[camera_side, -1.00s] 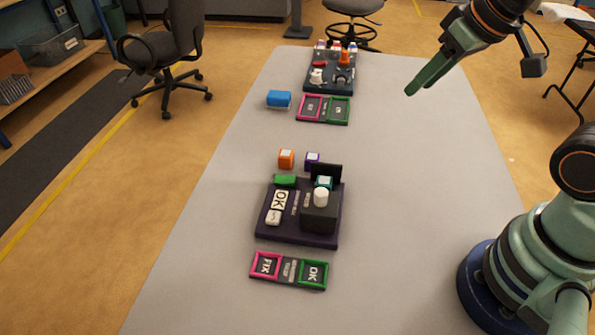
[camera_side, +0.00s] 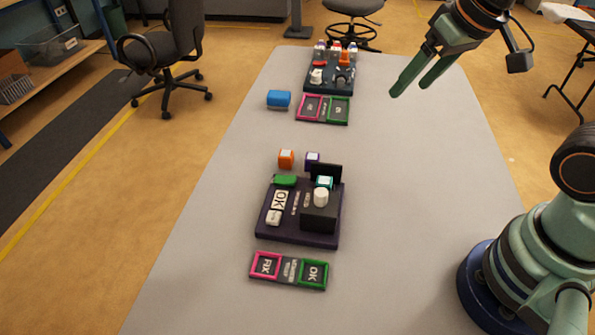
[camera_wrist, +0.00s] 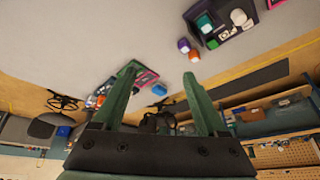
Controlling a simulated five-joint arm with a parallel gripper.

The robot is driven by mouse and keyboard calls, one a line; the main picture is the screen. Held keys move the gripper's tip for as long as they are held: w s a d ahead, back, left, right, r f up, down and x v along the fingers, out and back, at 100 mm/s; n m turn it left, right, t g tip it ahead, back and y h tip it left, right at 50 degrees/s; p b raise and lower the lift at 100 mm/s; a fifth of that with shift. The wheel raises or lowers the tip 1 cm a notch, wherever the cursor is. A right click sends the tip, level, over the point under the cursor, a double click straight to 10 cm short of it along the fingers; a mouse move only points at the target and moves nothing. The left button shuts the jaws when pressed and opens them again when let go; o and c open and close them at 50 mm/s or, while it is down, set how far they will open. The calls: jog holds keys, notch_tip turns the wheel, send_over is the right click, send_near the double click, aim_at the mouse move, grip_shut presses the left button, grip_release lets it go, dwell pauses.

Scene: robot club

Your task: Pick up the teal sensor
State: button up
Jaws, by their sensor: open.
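The teal sensor (camera_side: 324,182) is a small teal block with a pale top. It sits on the dark purple station board (camera_side: 265,234), between a black upright panel (camera_side: 327,170) and a black box with a white cylinder (camera_side: 320,197). Its lower part is hidden by the box. In the wrist view the teal sensor (camera_wrist: 204,24) shows at the top right on the dark board. My gripper (camera_side: 409,91) is open and empty, high above the table's right side, well away from the sensor. Its two green fingers (camera_wrist: 166,90) also show in the wrist view.
An orange cube (camera_side: 286,159) and a purple cube (camera_side: 312,159) stand behind the board. A FIX/OK tray (camera_side: 289,284) lies in front of it. A second board (camera_side: 318,88), another tray (camera_side: 324,122) and a blue block (camera_side: 279,99) are farther back. The table's right side is clear.

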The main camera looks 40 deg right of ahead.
jog(key=w+a+f+m+g, duration=0.3)
jog(key=w+a+f+m, duration=0.1)
jog(key=a, duration=0.3)
jog(key=m+g, duration=0.2)
jog(key=m, duration=0.2)
send_over(324, 183)
notch_tip(324, 183, down, 6)
notch_tip(324, 183, down, 12)
jog(key=shift+r, duration=0.15)
grip_shut()
